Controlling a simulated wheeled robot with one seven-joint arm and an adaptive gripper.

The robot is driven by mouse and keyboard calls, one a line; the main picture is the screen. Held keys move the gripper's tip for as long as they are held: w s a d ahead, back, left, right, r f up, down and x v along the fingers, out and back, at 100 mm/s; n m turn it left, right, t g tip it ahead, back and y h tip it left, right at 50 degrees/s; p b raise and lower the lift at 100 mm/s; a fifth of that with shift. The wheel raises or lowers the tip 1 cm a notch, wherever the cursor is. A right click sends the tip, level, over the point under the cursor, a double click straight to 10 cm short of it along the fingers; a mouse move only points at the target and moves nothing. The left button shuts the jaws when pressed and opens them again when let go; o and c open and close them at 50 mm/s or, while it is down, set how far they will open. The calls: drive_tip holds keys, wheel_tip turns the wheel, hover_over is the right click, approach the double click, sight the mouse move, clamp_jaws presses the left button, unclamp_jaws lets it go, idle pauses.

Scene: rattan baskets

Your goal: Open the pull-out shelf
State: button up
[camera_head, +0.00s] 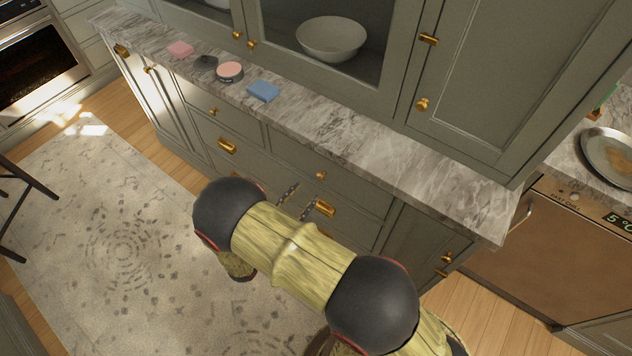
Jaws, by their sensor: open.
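A grey-green cabinet with drawers runs under a marble counter. Which front is the pull-out shelf I cannot tell. A drawer front (340,191) near the middle has a brass knob (321,174). Below it, another front bears a brass cup pull (325,208). My gripper (305,193) is open, its two dark fingers apart, in front of these drawer fronts. The cup pull shows just right of the right finger; whether they touch I cannot tell. My arm hides the gripper's base and the lower cabinet. All the drawer fronts I can see look closed.
On the marble counter (400,158) lie a pink sponge (180,49), a dark item, a round pink-topped container (229,71) and a blue sponge (263,91). A patterned rug (110,240) covers the floor at left. A brown-fronted appliance (555,250) stands at right.

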sight(319, 178)
drive_tip(key=b+x, duration=0.1)
drive_tip(key=x, duration=0.6)
drive_tip(key=shift+b, duration=0.4)
drive_tip(key=shift+c, duration=0.6)
clamp_jaws()
